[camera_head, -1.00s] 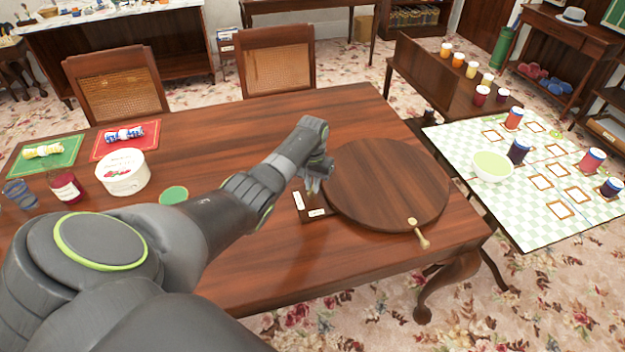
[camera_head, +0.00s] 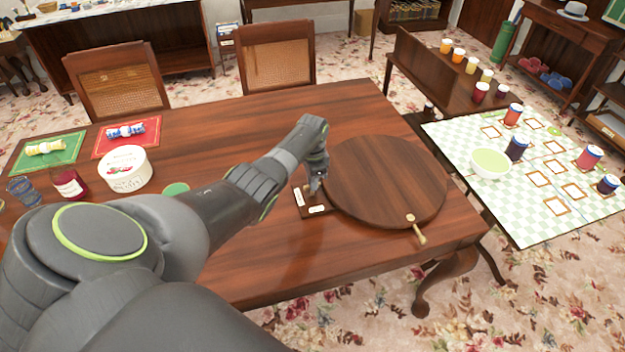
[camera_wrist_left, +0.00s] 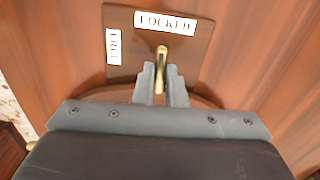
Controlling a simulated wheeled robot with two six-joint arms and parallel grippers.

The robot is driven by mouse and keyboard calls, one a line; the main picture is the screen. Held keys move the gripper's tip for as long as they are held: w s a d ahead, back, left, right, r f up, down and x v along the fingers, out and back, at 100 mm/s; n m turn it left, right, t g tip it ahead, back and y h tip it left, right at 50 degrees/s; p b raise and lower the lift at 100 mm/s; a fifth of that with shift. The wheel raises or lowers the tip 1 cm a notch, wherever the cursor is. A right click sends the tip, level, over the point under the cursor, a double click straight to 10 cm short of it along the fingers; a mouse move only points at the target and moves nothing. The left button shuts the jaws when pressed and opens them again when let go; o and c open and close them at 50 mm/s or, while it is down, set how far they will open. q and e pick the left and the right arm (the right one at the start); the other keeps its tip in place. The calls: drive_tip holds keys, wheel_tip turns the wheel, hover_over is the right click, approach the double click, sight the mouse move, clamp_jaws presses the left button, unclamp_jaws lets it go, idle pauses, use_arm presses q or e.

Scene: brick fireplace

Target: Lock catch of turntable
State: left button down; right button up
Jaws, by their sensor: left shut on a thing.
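The round wooden turntable (camera_head: 390,175) lies on the table, with a brass-coloured handle (camera_head: 415,230) at its front edge. Beside its left edge is a small dark catch plate (camera_head: 316,214) with two white labels. In the left wrist view the plate (camera_wrist_left: 135,50) reads LOCKED at the top and, apparently, FREE at the left. The brass catch (camera_wrist_left: 161,62) stands just below the LOCKED label. My left gripper (camera_head: 315,188) is down at the plate. In the wrist view its fingers (camera_wrist_left: 160,85) are shut on the catch, hiding part of it. My right gripper is not in view.
A white tub (camera_head: 124,170), a dark red jar (camera_head: 68,184) and rolled napkins on mats stand at the table's left. A checkered mat (camera_head: 530,210) with jars and a bowl (camera_head: 490,164) lies to the right. Two chairs stand behind the table.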

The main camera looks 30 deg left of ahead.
use_arm(q)
drive_tip(key=shift+w+r+m, duration=0.1)
drive_tip(key=shift+m, duration=0.3)
drive_tip(key=c, duration=1.5)
unclamp_jaws()
drive_tip(key=shift+r, duration=0.5)
wheel_tip(320, 180, up, 16)
drive_tip(key=shift+r, duration=0.2)
